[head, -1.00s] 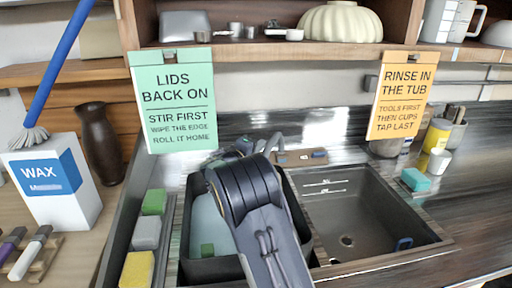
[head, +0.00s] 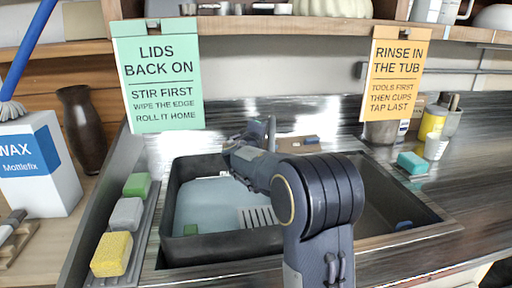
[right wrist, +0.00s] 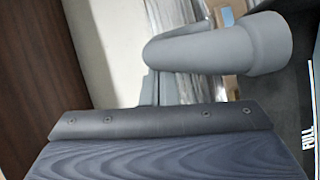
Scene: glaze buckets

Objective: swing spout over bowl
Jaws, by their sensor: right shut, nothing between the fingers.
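The grey spout (right wrist: 220,45) is a curved tube with a wide round end in the right wrist view. Part of it shows behind the sink in the head view (head: 270,130). My right gripper (head: 238,148) is beside the spout at the back of the sink; it is shut and empty. Its dark body fills the bottom of the wrist view, and contact with the spout cannot be told. The left bowl (head: 178,190) is dark-walled with a pale blue-grey inside; the right bowl (head: 405,205) is partly hidden by my arm. My left gripper is out of view.
Green, grey and yellow sponges (head: 112,254) line the left edge. A wax box (head: 40,165) and brown vase (head: 85,130) stand further left. A teal sponge (head: 412,163), yellow can (head: 432,122) and cups are at right. Two signs hang from the shelf (head: 300,30) above.

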